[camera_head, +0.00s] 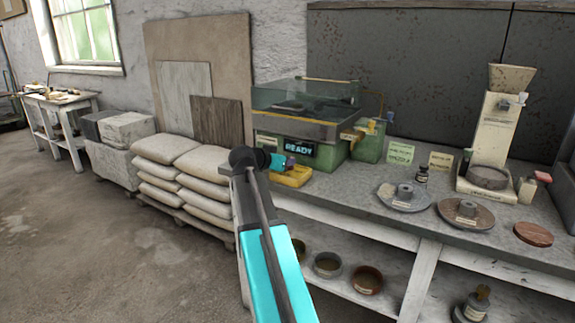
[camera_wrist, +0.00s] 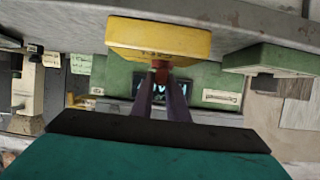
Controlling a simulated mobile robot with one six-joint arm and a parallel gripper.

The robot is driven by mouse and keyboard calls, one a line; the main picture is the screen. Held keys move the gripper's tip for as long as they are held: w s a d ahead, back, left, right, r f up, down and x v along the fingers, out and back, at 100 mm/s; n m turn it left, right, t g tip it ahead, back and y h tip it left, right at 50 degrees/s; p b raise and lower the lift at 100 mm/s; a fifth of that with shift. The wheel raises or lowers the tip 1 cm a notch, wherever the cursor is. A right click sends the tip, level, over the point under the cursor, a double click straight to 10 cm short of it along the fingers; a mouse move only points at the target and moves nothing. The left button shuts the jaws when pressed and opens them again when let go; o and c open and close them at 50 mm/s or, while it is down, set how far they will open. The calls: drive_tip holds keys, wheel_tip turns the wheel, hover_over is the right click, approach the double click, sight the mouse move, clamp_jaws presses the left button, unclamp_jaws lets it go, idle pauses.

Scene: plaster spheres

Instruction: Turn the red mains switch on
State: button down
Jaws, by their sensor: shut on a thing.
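The red mains switch (camera_wrist: 160,70) stands out from a yellow box (camera_wrist: 160,38) in the wrist view, which is upside down. My gripper (camera_wrist: 161,97) has its two dark fingers closed on the switch from either side. In the head view my gripper (camera_head: 288,163) reaches the yellow box (camera_head: 293,177) at the bench's left end, and my arm hides most of the switch. A green machine (camera_head: 300,150) behind the box has a lit display (camera_head: 299,149) reading READY. I cannot tell the switch's position.
The machine's clear cover (camera_head: 310,95) stands just above. Stacked sacks (camera_head: 170,170) stand on the floor to the left.

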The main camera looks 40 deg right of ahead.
drive_tip(key=shift+w+a, duration=0.1)
drive_tip(key=c, duration=1.7)
unclamp_jaws()
drive_tip(key=p+v, duration=0.1)
drive_tip(key=v, duration=1.2)
drive_tip(key=shift+a+r, duration=0.15)
drive_tip(key=shift+a, duration=0.2)
